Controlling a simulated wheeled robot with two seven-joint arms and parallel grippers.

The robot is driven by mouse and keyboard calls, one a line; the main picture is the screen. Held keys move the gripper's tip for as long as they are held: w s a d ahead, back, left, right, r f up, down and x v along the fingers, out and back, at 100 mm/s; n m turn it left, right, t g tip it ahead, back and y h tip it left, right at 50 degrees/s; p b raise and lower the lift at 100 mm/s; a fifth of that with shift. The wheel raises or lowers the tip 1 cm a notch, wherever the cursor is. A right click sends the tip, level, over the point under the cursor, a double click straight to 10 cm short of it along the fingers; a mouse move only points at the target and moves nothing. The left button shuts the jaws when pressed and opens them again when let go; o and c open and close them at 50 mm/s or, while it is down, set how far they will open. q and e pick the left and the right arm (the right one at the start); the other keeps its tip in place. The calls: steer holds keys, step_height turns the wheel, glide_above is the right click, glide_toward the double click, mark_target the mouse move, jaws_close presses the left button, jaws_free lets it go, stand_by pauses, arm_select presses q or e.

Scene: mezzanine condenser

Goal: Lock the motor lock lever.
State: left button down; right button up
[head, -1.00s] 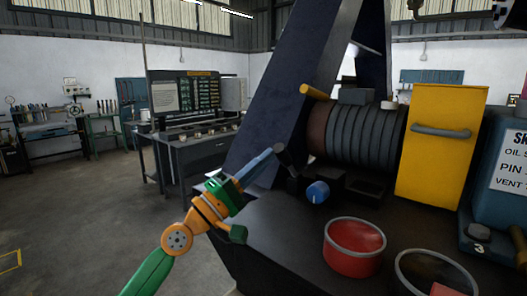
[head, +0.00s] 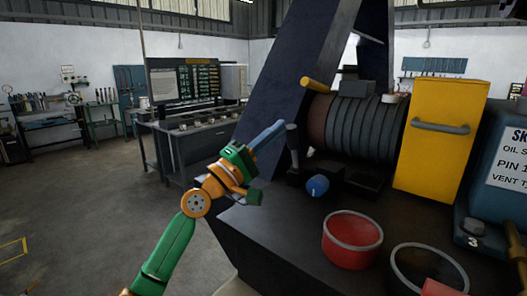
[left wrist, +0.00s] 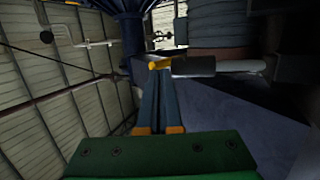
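A yellow handle (head: 318,85) sticks out at the upper left of the dark ribbed motor (head: 362,128); I take it for the motor lock lever, though no label shows. A dark upright lever (head: 292,138) stands lower, left of the motor. My left gripper (head: 282,124) has its blue fingers together, tips close to the dark lever's top in the head view and below-left of the yellow handle. In the left wrist view the fingers (left wrist: 160,75) lie side by side, with a yellow end (left wrist: 159,64) just beyond them; contact cannot be told.
A blue knob (head: 317,186), a red bowl (head: 352,240) and a dark grey-rimmed bowl (head: 428,270) sit on the dark bench (head: 262,232). A yellow box (head: 440,140) stands right of the motor. A dark slanted beam (head: 300,75) rises behind my gripper.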

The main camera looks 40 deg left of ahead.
arm_select(q)
steer(key=x, duration=0.4)
steer(key=a+x, duration=0.1)
steer(key=x, duration=0.2)
steer(key=shift+w+f, duration=0.25)
steer(key=shift+w, duration=0.05)
steer(key=shift+w+p, duration=0.35)
steer(key=shift+w+f+g+y+p, duration=0.1)
steer(key=shift+w+g+y+p, duration=0.2)
steer(key=shift+w+g+p, duration=0.5)
steer(key=shift+w+f, duration=0.1)
steer(key=shift+w, duration=0.1)
